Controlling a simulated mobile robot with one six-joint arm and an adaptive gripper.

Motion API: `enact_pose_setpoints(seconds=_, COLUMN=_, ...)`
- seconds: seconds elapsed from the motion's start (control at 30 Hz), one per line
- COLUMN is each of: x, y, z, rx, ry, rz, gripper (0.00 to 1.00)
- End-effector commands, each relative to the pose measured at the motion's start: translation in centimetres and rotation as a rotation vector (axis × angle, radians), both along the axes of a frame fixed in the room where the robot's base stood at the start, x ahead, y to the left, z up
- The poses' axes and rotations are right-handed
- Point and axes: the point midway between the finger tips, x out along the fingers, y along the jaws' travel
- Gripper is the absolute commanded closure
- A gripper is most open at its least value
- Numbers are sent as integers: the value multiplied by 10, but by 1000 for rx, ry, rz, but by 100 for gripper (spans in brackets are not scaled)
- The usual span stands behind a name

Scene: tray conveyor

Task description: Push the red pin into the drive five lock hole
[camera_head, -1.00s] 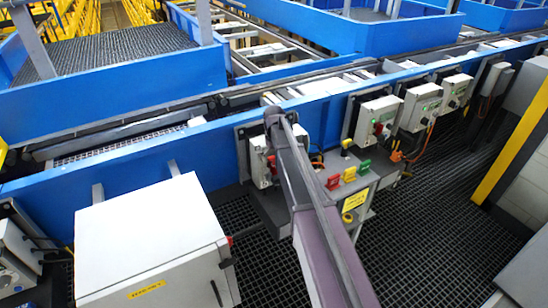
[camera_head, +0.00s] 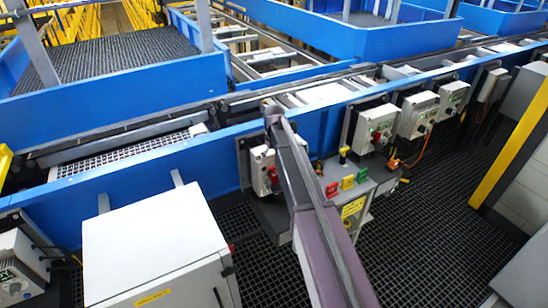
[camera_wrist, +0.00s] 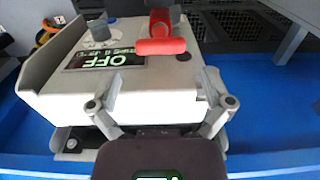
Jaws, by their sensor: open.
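In the wrist view a red T-shaped pin (camera_wrist: 160,46) stands on the top face of a pale drive box (camera_wrist: 140,85), beside a lit display (camera_wrist: 106,60) reading OFF upside down. Its lower end and any hole under it are hidden. My gripper (camera_wrist: 158,84) is open and empty, its fingers spread in front of the box's near edge, apart from the pin. In the head view my arm reaches to a drive box (camera_head: 260,165) on the blue rail and hides part of it; a red part (camera_head: 271,174) shows there. I cannot read a drive number.
A grey shelf (camera_head: 325,210) beside my arm holds red (camera_head: 332,189), yellow (camera_head: 347,183) and green (camera_head: 362,175) pieces. More drive boxes (camera_head: 417,115) line the blue rail (camera_head: 220,150) to the right. A white cabinet (camera_head: 150,245) stands at left front. The dark grating (camera_head: 430,220) at right is clear.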

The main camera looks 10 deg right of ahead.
Motion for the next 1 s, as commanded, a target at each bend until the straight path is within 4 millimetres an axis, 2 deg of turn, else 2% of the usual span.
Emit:
enact_pose_setpoints(seconds=0.03, x=0, y=0, z=9, rx=0, ry=0, rz=0, gripper=0)
enact_pose_setpoints(seconds=0.13, x=0, y=0, z=7, rx=0, ry=0, rz=0, gripper=0)
enact_pose_setpoints(seconds=0.2, x=0, y=0, z=17, rx=0, ry=0, rz=0, gripper=0)
enact_pose_setpoints(seconds=0.7, x=0, y=0, z=55, rx=0, ry=0, rz=0, gripper=0)
enact_pose_setpoints(seconds=1.0, x=0, y=0, z=64, rx=0, ry=0, rz=0, gripper=0)
